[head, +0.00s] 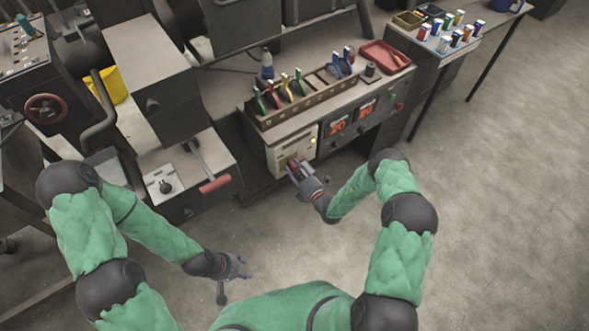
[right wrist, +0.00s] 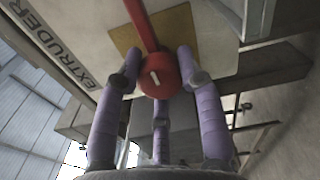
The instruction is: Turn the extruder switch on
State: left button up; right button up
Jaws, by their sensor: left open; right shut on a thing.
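The extruder switch (right wrist: 160,76) is a red round knob with a white mark and a red bar, on a yellow plate (right wrist: 206,40) in the right wrist view. The word EXTRUDER is printed on the panel beside it. My right gripper (right wrist: 158,85) has its purple fingers around the knob, shut on it. In the head view, my right gripper (head: 297,170) is at the front of the pale control box (head: 305,148), and hides most of the switch. My left gripper (head: 240,268) is open and empty, low over the floor, away from the box.
A rack (head: 310,96) of coloured-handled tools and a red tray (head: 385,57) stand on the bench above the box. A machine with a red-handled lever (head: 215,184) is to the left. The floor (head: 500,200) on the right is clear.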

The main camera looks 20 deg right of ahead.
jog(key=shift+d, duration=0.1)
dwell(0.4)
jog(key=o, duration=1.2)
jog(key=shift+c, duration=0.2)
jog(key=v, duration=1.2)
